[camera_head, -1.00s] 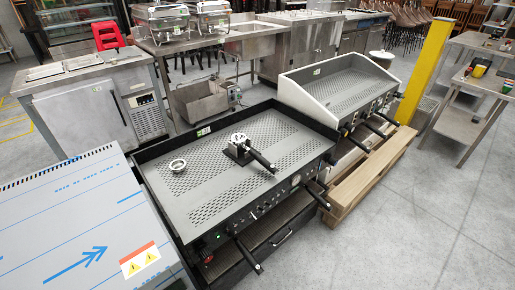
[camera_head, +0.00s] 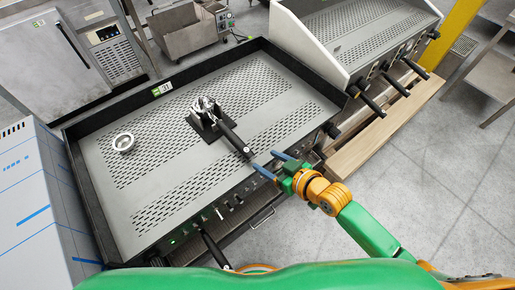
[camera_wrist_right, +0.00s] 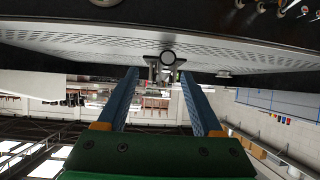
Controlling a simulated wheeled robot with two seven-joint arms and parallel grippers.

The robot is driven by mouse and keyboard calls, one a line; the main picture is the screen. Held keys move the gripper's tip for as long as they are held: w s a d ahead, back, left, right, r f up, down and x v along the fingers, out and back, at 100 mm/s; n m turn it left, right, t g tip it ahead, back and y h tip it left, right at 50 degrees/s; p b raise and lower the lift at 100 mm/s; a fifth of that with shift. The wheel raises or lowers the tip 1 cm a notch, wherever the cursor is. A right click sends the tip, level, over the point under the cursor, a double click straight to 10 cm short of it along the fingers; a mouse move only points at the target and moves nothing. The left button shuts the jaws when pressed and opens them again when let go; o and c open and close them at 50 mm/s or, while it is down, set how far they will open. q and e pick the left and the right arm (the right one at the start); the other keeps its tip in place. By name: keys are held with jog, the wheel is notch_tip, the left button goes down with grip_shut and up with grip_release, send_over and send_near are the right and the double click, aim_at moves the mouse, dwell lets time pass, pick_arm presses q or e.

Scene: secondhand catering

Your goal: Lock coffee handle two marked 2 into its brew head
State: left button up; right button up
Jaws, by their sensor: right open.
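A coffee handle (camera_head: 233,138) with a black grip and metal head rests on a small black stand (camera_head: 198,127) on the near machine's perforated top. No number is legible on it. My right gripper (camera_head: 265,160) is open, its blue fingers just beyond the end of the grip. In the right wrist view the round grip end (camera_wrist_right: 168,57) shows ahead, between the lines of the fingers (camera_wrist_right: 158,74), with nothing held. Another black handle (camera_head: 212,247) sticks out at the machine's front. The brew heads under the top are hidden. My left gripper is out of view.
The dark raised rim (camera_head: 300,70) edges the top. A second machine with white sides (camera_head: 310,42) stands behind right, with handles protruding. A blue-marked steel cabinet (camera_head: 30,190) is at left. Floor at right is clear.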

aim_at(247, 150)
jog(key=shift+n+y, duration=0.3)
jog(key=b+x, duration=0.2)
jog(key=x, duration=0.1)
jog(key=b+x, duration=0.3)
jog(key=a+r+b+x, duration=0.1)
jog(key=b+x, duration=0.2)
jog(key=shift+a, duration=0.15)
jog(key=shift+w+a+f+b, duration=0.25)
jog(key=shift+w+a+b, duration=0.1)
jog(key=shift+w+a, duration=0.15)
jog(key=shift+w, duration=0.1)
grip_shut()
dwell(0.8)
jog(key=shift+r, duration=0.1)
